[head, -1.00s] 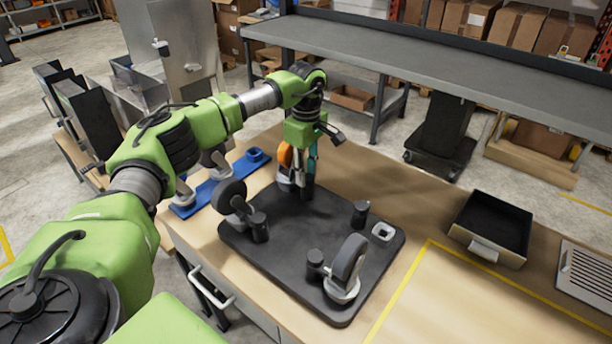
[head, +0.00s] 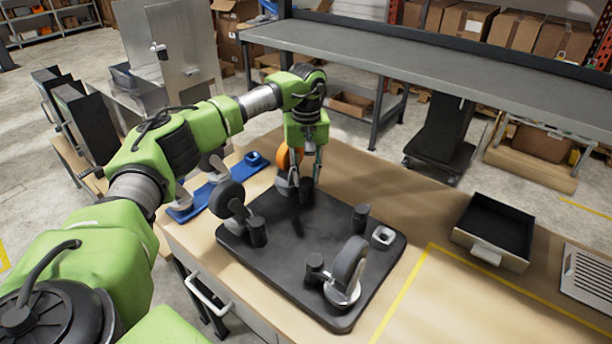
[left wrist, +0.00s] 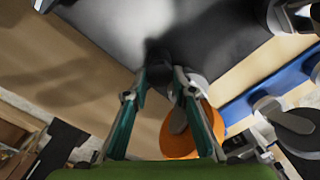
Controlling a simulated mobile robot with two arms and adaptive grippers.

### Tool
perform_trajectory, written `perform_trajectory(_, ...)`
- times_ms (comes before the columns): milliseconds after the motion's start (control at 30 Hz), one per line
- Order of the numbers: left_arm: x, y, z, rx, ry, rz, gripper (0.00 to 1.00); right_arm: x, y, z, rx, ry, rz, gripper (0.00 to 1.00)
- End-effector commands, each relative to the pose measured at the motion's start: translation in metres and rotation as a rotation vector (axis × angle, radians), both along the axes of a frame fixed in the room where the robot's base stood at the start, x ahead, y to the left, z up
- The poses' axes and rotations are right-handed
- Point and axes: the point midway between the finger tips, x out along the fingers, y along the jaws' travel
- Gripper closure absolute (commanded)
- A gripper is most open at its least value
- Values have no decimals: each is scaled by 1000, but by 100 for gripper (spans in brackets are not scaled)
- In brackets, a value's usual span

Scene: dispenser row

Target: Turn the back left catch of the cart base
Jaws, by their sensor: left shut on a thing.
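The cart base (head: 300,255) is a dark plate lying on the wooden bench, with black knob-like catches along its edges. The back left catch (head: 306,189) stands by the plate's far left corner, beside a caster with an orange wheel (head: 284,158). My left gripper (head: 306,178) points down over this corner and is shut on the catch. In the left wrist view the dark catch (left wrist: 163,58) sits between the teal fingertips, and the orange wheel (left wrist: 188,142) is close beside the right finger. My right gripper is not in view.
Grey-wheeled casters stand at the plate's left (head: 228,197) and front right (head: 348,262) corners. A pale square socket (head: 383,235) sits at the right corner. A blue rack (head: 212,192) lies left of the base. A black bin (head: 494,228) stands right. Bare bench lies between.

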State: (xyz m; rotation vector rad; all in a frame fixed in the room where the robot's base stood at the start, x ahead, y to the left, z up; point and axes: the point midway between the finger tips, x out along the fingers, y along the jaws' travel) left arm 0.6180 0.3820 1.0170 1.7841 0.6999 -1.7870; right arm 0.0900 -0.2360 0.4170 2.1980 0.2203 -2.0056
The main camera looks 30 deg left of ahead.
Motion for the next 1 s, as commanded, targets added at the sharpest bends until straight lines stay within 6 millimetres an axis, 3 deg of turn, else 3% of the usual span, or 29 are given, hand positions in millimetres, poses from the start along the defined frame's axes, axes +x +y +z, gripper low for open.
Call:
perform_trajectory(667, 2, 0, 3, 0, -8, -56, 97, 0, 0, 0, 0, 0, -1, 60)
perform_trajectory(700, 2, 0, 3, 0, -8, -56, 65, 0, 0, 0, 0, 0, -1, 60)
perform_trajectory(733, 2, 0, 3, 0, -8, -56, 59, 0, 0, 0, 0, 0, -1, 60)
perform_trajectory(1000, 1, 0, 1, 0, -3, -55, 59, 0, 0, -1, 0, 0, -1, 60)
